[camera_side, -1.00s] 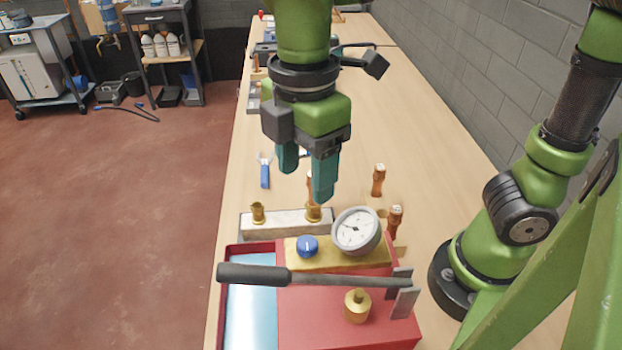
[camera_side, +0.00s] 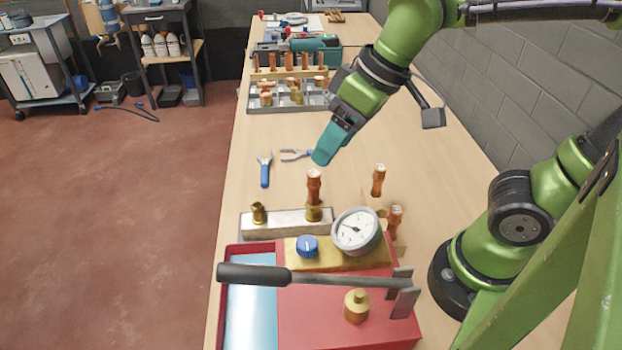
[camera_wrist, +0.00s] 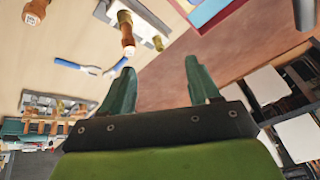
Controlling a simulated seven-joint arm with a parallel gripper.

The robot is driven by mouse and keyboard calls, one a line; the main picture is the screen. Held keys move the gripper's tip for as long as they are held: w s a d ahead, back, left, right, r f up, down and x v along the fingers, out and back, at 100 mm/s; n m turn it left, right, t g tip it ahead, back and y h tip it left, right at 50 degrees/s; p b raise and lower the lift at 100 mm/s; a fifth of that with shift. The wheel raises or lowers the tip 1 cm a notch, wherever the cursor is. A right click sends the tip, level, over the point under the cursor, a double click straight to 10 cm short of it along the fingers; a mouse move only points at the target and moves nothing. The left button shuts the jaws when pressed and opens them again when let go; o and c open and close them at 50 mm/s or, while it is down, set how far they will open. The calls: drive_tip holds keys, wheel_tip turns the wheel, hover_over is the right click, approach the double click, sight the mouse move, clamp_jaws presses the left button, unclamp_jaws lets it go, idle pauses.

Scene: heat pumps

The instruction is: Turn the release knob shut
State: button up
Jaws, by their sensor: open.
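The release knob (camera_side: 307,246) is a blue round knob with a white mark, on the brass block of the red test pump (camera_side: 340,315). Its white mark looks about upright in the side view. A round pressure gauge (camera_side: 356,231) sits right of the knob. My gripper (camera_side: 322,157) is in the air behind the pump, tilted, well away from the knob. Its teal fingers stand apart with nothing between them in the wrist view (camera_wrist: 162,85). The knob does not show in the wrist view.
The pump's long lever (camera_side: 330,278) crosses in front of the knob. A copper fitting (camera_side: 314,188) stands in the right brass socket of the pale block (camera_side: 285,224); the left brass socket (camera_side: 258,213) is empty. More copper fittings (camera_side: 378,180) stand at right. Pliers (camera_side: 264,170) lie behind.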

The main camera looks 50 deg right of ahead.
drive_tip(key=s+d+f+m+t, duration=0.1)
drive_tip(key=s+d+m+t, duration=0.15)
drive_tip(key=d+m, duration=0.45)
drive_tip(key=w+d+n+g, duration=0.1)
drive_tip(key=w+d+n, duration=0.1)
drive_tip(key=w, duration=0.3)
drive_tip(key=w+d+n+g+h, duration=0.1)
drive_tip(key=w+d+n, duration=0.2)
drive_tip(key=w, duration=0.3)
drive_tip(key=w+d+f+n+g+h, duration=0.1)
drive_tip(key=w+d+n, duration=0.2)
drive_tip(key=w, duration=0.3)
drive_tip(key=shift+w+n+g, duration=0.25)
drive_tip(key=shift+n+g, duration=0.1)
drive_tip(key=shift+n, duration=0.15)
drive_tip(key=shift+d, duration=0.1)
drive_tip(key=s+a+m+t, duration=0.2)
drive_tip(key=s+a+m, duration=0.1)
drive_tip(key=s, duration=0.5)
drive_tip(key=s+a+r+m+t+y, duration=0.1)
drive_tip(key=s+a+m, duration=0.3)
drive_tip(key=s, duration=0.4)
drive_tip(key=shift+s+m+t, duration=0.35)
drive_tip(key=shift+m+t, duration=0.15)
drive_tip(key=shift+t, duration=0.1)
drive_tip(key=shift+a+r, duration=0.1)
